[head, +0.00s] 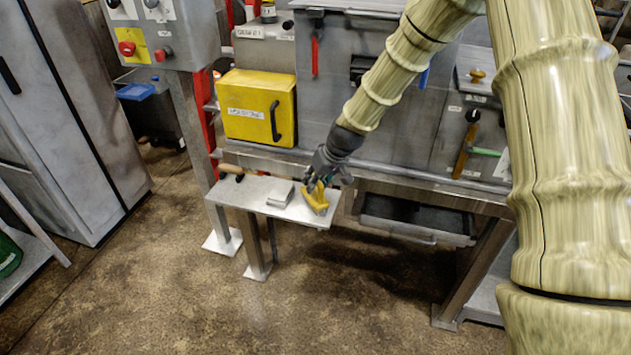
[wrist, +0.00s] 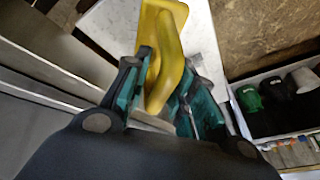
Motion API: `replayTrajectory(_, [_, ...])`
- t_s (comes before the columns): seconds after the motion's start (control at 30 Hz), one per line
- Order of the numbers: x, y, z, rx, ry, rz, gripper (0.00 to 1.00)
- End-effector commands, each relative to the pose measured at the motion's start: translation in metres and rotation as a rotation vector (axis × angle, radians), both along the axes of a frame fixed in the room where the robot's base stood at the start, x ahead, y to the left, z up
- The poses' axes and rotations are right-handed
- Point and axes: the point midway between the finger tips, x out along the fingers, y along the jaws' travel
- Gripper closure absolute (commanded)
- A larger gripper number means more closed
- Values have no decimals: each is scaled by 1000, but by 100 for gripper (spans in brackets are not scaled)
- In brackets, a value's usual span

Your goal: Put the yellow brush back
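The yellow brush (head: 316,198) lies at the right end of a small metal shelf (head: 245,192) on the front of the machine. My gripper (head: 325,180) is right above it, pointing down. In the wrist view the yellow brush (wrist: 163,55) reaches between the two green-padded fingers of my gripper (wrist: 155,90). The fingers stand on either side of its near end. I cannot tell whether they touch it or press on it. The brush's underside is hidden.
A small grey block (head: 280,194) and a dark-handled tool (head: 232,171) share the shelf. A yellow box (head: 258,107) with a black handle is above it. A hammer-like tool (head: 466,145) hangs at right. A dark drawer (head: 415,215) is under the bench. The floor in front is clear.

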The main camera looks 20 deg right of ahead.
Motion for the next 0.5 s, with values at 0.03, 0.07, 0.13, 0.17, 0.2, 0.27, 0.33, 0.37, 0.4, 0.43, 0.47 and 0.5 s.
replayTrajectory(0.03, [0, 0, 0, 0, 0, 0, 64])
replayTrajectory(0.07, [0, 0, 0, 0, 0, 0, 64])
replayTrajectory(0.13, [0, 0, 0, 0, 0, 0, 64])
replayTrajectory(0.17, [0, 0, 0, 0, 0, 0, 64])
replayTrajectory(0.2, [0, 0, 0, 0, 0, 0, 64])
replayTrajectory(0.27, [0, 0, 0, 0, 0, 0, 64])
replayTrajectory(0.33, [0, 0, 2, 0, -1, 1, 64])
replayTrajectory(0.37, [0, 0, 3, 0, -1, 1, 64])
replayTrajectory(0.4, [0, 0, 5, -1, -1, 0, 64])
replayTrajectory(0.43, [0, -1, 6, -1, -2, 0, 64])
replayTrajectory(0.47, [-1, -1, 8, -1, -2, 0, 64])
replayTrajectory(0.5, [-2, -2, 11, -1, -2, 0, 64])
